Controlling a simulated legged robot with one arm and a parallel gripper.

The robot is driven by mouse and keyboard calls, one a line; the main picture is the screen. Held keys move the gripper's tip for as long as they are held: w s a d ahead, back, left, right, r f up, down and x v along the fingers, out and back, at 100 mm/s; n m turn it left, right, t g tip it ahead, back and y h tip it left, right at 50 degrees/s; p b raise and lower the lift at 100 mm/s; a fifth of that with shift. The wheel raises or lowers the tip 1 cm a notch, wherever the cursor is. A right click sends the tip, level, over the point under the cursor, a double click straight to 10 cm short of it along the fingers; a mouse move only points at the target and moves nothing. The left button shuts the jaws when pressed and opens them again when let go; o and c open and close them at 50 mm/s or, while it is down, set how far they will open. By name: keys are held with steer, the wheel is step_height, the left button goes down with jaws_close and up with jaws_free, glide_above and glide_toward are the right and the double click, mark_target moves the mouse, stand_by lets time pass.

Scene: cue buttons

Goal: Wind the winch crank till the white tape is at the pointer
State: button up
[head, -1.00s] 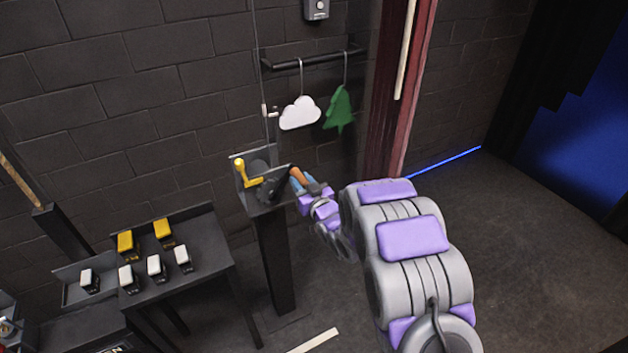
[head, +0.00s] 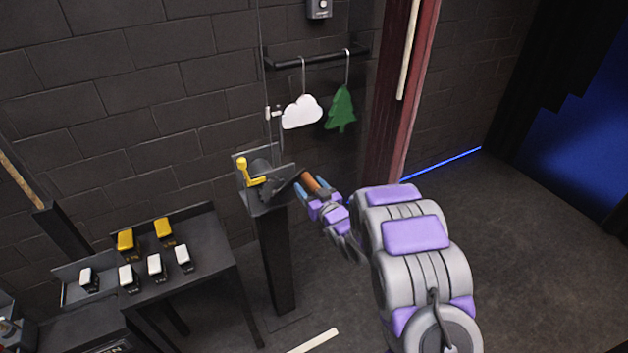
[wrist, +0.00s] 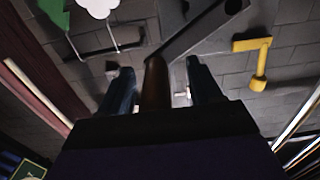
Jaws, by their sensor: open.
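The winch (head: 262,182) stands on a dark post in front of the brick wall. Its dark crank arm (wrist: 205,28) carries a brown-orange handle (head: 315,184), which also shows in the wrist view (wrist: 155,85). My gripper (wrist: 158,70) is open, with one finger on each side of the handle; I cannot tell whether they touch it. A yellow lever (head: 246,172) sits at the winch's left, apart from my gripper. A thin line rises from the winch. Small white marks (head: 268,112) by it look like the tape and pointer, too small to tell apart.
A white cloud (head: 301,112) and a green tree (head: 341,108) hang from a dark bar above the winch. A dark table (head: 205,268) with yellow and white buttons stands at the left. Floor at the right is clear.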

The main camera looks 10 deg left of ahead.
steer(key=shift+s+d, duration=0.3)
steer(key=shift+d, duration=0.05)
steer(key=v, duration=0.9)
steer(key=shift+a+r, duration=0.1)
stand_by(0.3)
